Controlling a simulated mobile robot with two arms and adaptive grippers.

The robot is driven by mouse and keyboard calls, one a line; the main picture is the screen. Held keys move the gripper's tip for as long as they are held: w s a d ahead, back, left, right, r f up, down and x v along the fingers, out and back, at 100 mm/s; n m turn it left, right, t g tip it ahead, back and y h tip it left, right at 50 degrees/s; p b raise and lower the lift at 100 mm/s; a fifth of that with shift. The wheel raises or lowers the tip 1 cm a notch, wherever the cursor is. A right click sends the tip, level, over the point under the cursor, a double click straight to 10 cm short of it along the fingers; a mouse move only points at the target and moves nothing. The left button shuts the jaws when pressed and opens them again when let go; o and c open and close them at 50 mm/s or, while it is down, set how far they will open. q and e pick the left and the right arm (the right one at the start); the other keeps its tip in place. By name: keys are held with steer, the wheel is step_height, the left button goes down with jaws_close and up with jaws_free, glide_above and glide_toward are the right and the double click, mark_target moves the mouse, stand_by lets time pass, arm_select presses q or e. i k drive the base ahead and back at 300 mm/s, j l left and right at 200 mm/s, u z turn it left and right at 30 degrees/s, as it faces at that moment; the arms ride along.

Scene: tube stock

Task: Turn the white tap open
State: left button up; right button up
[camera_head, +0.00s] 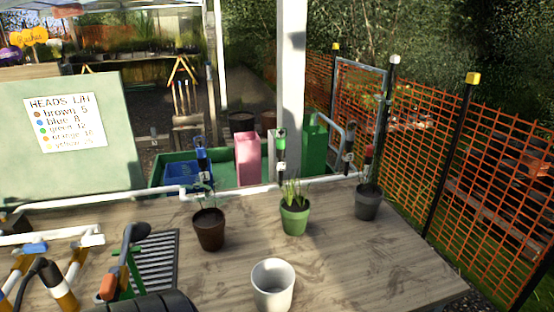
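A white pipe (100,201) runs along the back of the wooden table. Upright fittings rise from it: one with a blue part (201,153), one with a green top (281,141) and one with a red part (368,152). I cannot make out which fitting is the white tap, or how any handle is turned.
A brown pot (209,232), a green pot (294,218) with a plant, a grey pot (367,203) and a white pot (272,288) stand on the table. The right front is clear.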

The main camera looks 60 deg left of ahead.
mark_target(99, 239)
steer(key=u, duration=3)
steer(key=k+l+u, duration=0.1)
